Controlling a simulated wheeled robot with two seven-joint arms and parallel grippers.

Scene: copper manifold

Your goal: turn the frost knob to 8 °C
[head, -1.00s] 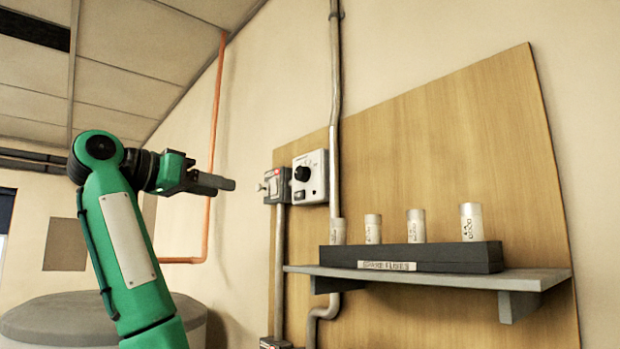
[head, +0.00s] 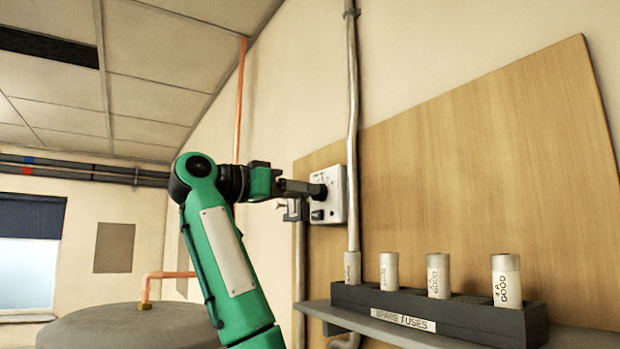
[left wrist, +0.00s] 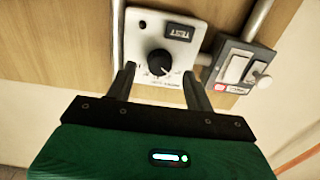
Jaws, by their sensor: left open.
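The frost knob (left wrist: 159,62) is a round black dial on a white thermostat box (left wrist: 133,40) with scale marks around it. The box hangs on the wood board and also shows in the head view (head: 339,204). My left gripper (left wrist: 158,80) is open, its two fingers on either side of the knob with gaps visible; whether the tips reach its depth I cannot tell. In the head view the left gripper (head: 318,190) is at the box front and partly covers it. The knob's setting is too small to read. My right gripper is not in view.
A grey switch box (left wrist: 240,68) with a lever is mounted beside the thermostat. A conduit (head: 352,130) runs up the board. A shelf (head: 390,335) below carries a dark block (head: 460,315) with several white fuses. A large grey tank (head: 130,325) stands lower left.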

